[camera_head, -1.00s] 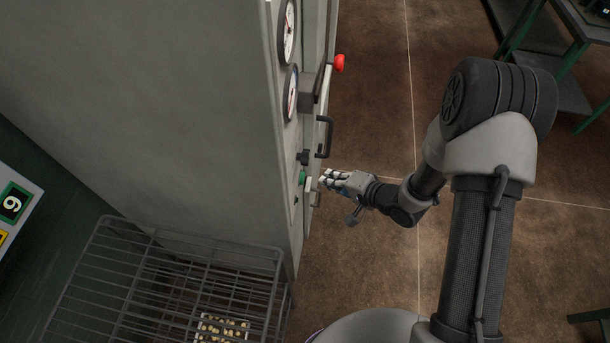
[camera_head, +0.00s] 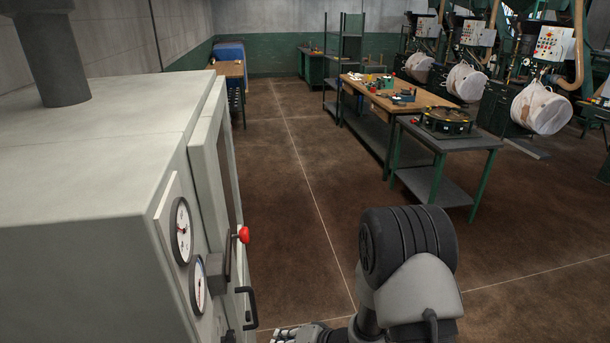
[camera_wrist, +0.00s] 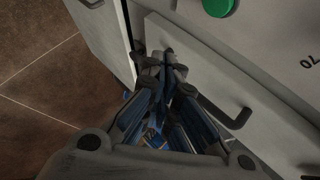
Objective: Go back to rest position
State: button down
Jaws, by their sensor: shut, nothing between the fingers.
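My gripper (camera_wrist: 165,75) is shut and empty in the wrist view, its fingers drawn together. It is in front of the pale front of the grey cabinet, close to a dark bar handle (camera_wrist: 225,115). I cannot tell whether the fingertips touch the cabinet. A green button (camera_wrist: 217,5) shows at the top of the wrist view. In the head view only a part of my gripper (camera_head: 288,333) shows at the bottom edge, beside the cabinet (camera_head: 90,150).
The cabinet front carries gauges (camera_head: 182,230), a red knob (camera_head: 243,234) and a black handle (camera_head: 248,307). Brown floor (camera_head: 300,210) is open ahead. A workbench (camera_head: 385,102) and a dark table (camera_head: 445,150) stand at the right, with white bulk bags (camera_head: 541,108) behind.

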jog(key=w+d+r+n+t+h, duration=0.1)
jog(key=w+d+r+h, duration=0.15)
jog(key=d+r, duration=0.25)
jog(key=w+d+r+t+h, duration=0.2)
jog(key=w+d+r, duration=0.2)
jog(key=r, duration=0.2)
jog(key=s+d+r+h, duration=0.3)
jog(key=d+r+h, duration=0.1)
jog(key=d+r, duration=0.55)
jog(key=s+d+r+g+h, duration=0.1)
jog(key=s+d+r, duration=0.25)
jog(key=s, duration=0.25)
jog(key=s+d+r+h, duration=0.2)
jog(key=s+d+r, duration=0.1)
jog(key=s+r, duration=0.3)
jog(key=s+a+r+n+g+y, duration=0.1)
jog(key=s+a+g, duration=0.1)
jog(key=s, duration=1.3)
jog(key=shift+a+y, duration=0.15)
jog(key=shift+y, duration=0.2)
